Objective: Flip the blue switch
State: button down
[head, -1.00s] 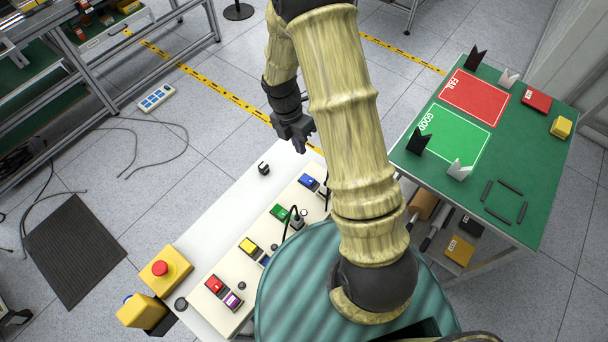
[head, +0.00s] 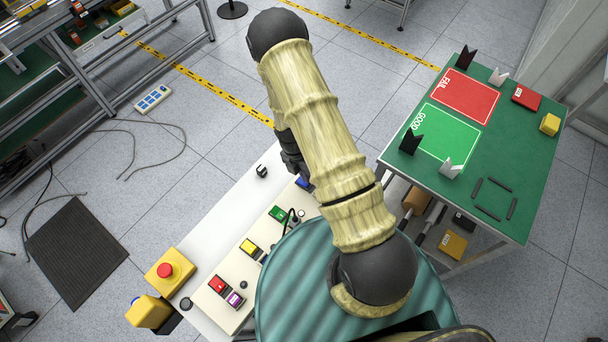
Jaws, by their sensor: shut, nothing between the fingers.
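The blue switch (head: 301,183) is at the far end of the white switch panel in the head view. Only a small part of it shows, partly covered by my gripper and arm. My gripper (head: 307,184) is dark, points down toward the panel and is shut with nothing held. Its fingertips are at or just above the blue switch. I cannot tell whether they touch it, and the switch's tilt is hidden.
The panel also bears a green switch (head: 278,213), a yellow switch (head: 249,246) and a red switch (head: 217,284). A yellow box with a red button (head: 165,270) stands at the near left. A green table (head: 510,160) is at right.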

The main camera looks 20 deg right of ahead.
jog(key=shift+s+f, duration=0.15)
jog(key=shift+f, duration=0.4)
jog(key=shift+d, duration=0.1)
